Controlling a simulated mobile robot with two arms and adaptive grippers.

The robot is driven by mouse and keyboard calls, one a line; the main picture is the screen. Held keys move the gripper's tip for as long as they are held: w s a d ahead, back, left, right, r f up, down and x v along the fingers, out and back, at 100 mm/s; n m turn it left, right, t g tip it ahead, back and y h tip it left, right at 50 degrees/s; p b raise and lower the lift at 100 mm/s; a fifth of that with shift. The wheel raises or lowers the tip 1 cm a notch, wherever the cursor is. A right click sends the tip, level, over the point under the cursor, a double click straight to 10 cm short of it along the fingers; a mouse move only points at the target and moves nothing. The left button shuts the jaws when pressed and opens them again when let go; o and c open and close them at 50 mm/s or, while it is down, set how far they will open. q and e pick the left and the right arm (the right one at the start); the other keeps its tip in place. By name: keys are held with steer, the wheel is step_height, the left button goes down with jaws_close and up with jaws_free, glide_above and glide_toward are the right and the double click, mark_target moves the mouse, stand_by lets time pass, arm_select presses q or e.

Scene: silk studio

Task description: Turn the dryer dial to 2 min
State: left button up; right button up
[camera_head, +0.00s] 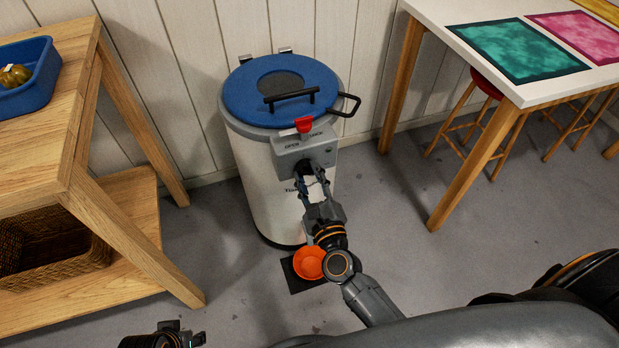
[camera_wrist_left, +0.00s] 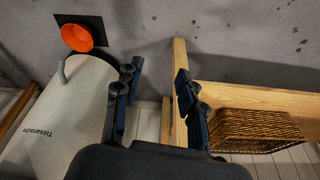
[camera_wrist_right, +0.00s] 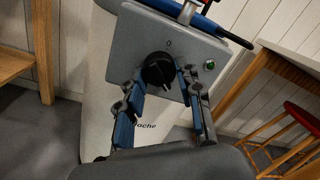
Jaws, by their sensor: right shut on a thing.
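The dryer (camera_head: 262,170) is a white drum with a blue lid (camera_head: 262,82) and stands against the wall. Its grey control box (camera_head: 296,147) is on the front, with a red latch (camera_head: 304,125) above. The black dial (camera_wrist_right: 157,70) sits on the box face in the right wrist view; a small mark is above it, and other dial marks are hidden or too small to read. My right gripper (camera_head: 311,180) is shut on the dial, a finger at each side. My left gripper (camera_wrist_left: 159,68) is open and empty, low in the head view near the bottom edge.
A green light (camera_wrist_right: 209,65) is beside the dial. An orange bowl (camera_head: 309,263) lies on a dark mat below the dryer. A wooden shelf (camera_head: 130,215) with a blue bin (camera_head: 45,75) stands left. A white table (camera_head: 425,8) and red stool (camera_head: 487,85) stand right.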

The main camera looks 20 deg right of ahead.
arm_select(q)
steer(key=shift+w+b+v, duration=0.15)
steer(key=shift+b+v, duration=0.2)
steer(key=shift+v, duration=1)
steer(key=shift+w+b+v, duration=0.15)
steer(key=shift+b+v, duration=0.15)
steer(key=shift+v, duration=1.05)
arm_select(e)
steer(key=shift+m, duration=3)
arm_select(q)
steer(key=shift+a+r, duration=0.1)
arm_select(e)
steer(key=o, duration=1.2)
steer(key=s, duration=1.2)
steer(key=shift+a+f, duration=0.15)
steer(key=shift+a, duration=0.1)
